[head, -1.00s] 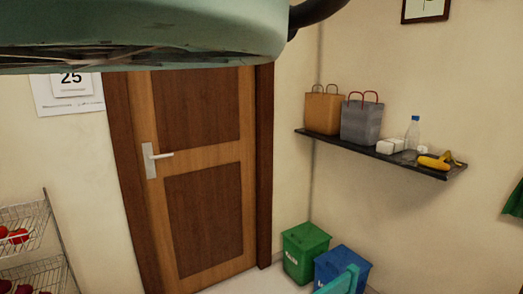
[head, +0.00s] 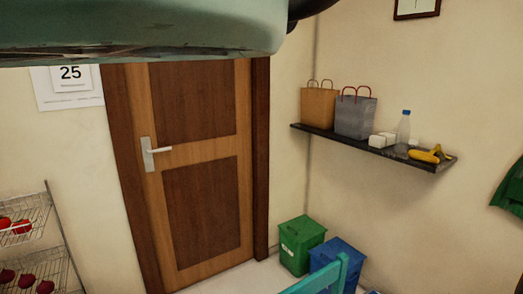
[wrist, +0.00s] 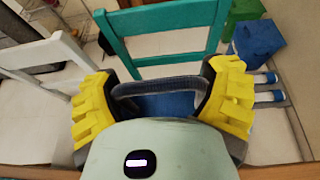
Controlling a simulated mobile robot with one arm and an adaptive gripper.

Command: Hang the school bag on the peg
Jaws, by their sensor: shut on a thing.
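My gripper (wrist: 160,88) shows in the wrist view, with its two yellow-ridged fingers shut on a dark grey strap (wrist: 158,87) that spans between them. A blue surface (wrist: 165,106) shows just below the strap. It looks like part of the school bag, but most of it is hidden behind my gripper's pale green housing. The bag does not show clearly in the head view, and no peg can be made out.
A teal chair (wrist: 165,56) stands just beyond my fingers, a white chair (wrist: 35,68) to the left. Green (head: 300,246) and blue (head: 336,262) bins stand by the corner. A wall shelf (head: 375,148) holds paper bags and a bottle. Green cloth (head: 509,188) hangs at the right.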

